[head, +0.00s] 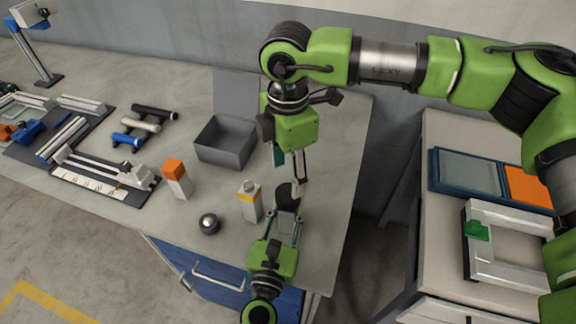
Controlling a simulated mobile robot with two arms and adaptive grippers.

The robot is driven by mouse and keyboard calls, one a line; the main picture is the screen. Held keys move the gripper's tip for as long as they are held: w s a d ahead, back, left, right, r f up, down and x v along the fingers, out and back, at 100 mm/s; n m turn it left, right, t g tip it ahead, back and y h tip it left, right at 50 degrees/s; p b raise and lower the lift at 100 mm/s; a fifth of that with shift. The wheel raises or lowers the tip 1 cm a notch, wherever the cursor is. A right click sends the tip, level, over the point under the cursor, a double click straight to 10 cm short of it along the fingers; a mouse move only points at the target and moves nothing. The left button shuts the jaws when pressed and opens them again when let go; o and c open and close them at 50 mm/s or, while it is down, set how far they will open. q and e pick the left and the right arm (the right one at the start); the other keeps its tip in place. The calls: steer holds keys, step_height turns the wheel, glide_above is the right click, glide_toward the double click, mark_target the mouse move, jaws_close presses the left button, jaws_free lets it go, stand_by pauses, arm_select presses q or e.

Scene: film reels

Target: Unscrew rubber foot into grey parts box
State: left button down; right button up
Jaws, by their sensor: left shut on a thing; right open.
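The grey parts box (225,140) is an open-topped box on the bench, left of my grippers. My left gripper (286,208) points up the picture and is shut on a grey part. A dark rounded piece (287,194), which looks like the rubber foot, shows at the upper end of this grip. My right gripper (291,172) is open, pointing down from above, with its fingertips close to the dark piece. I cannot tell whether they touch it. The inside of the left grip is partly hidden by its fingers.
A yellow-banded bottle (250,202), an orange-topped bottle (177,178) and a dark round object (208,223) stand left of my grippers. Several rollers (141,126) and rail fixtures lie farther left. A side table (436,130) at right holds trays (470,172) and a metal frame (505,280).

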mark_target(288, 193)
arm_select(q)
steer(key=shift+f, duration=0.1)
arm_select(e)
step_height(288, 193, down, 7)
steer(key=shift+c, duration=0.4)
